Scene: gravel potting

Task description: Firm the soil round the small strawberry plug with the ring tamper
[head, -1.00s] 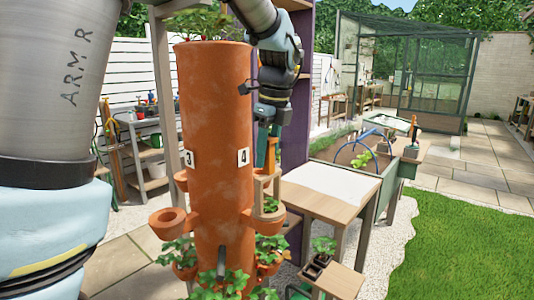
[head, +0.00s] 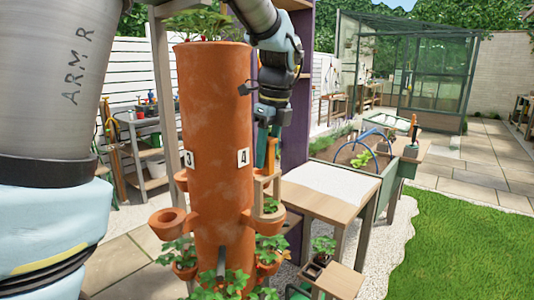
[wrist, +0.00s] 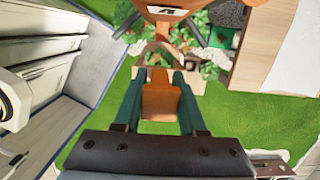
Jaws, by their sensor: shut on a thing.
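The ring tamper (head: 276,184) is a pale wooden frame with an orange handle; it stands upright at the right side of the terracotta tower (head: 215,130), below plate 4. My gripper (head: 268,155) is shut on the handle from above. In the wrist view, the fingers of my gripper (wrist: 160,100) close on the orange handle (wrist: 160,98). Green leaves of the small strawberry plug (head: 270,205) show within the tamper frame, at a tower pocket (head: 268,218). The tamper's ring and the soil are mostly hidden, so I cannot tell whether they touch.
An empty-looking pocket (head: 172,222) juts from the tower's left. Leafy plants (head: 222,285) fill the lower pockets. A wooden table (head: 322,205) stands close on the right, with a lower stand (head: 338,280) before it. The lawn (head: 460,240) is open at right.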

